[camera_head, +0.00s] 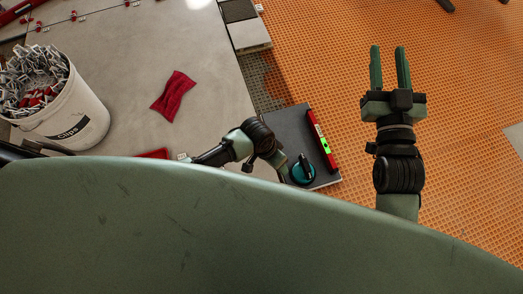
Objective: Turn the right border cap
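Small red caps stand along the tile joints at the upper left in the head view, one of them at a joint (74,15). I cannot tell which of them is the right border cap. My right gripper (390,66) is over the orange mat at the upper right, with its two green fingers apart and nothing between them. It is far from these caps.
A white bucket of clips (82,115) stands at the left on grey tiles (150,45). A red cloth (174,95) lies on them. A dark tile (290,125) carries a red level (320,140) and a teal suction cup (302,174). The orange mat (315,45) is mostly clear.

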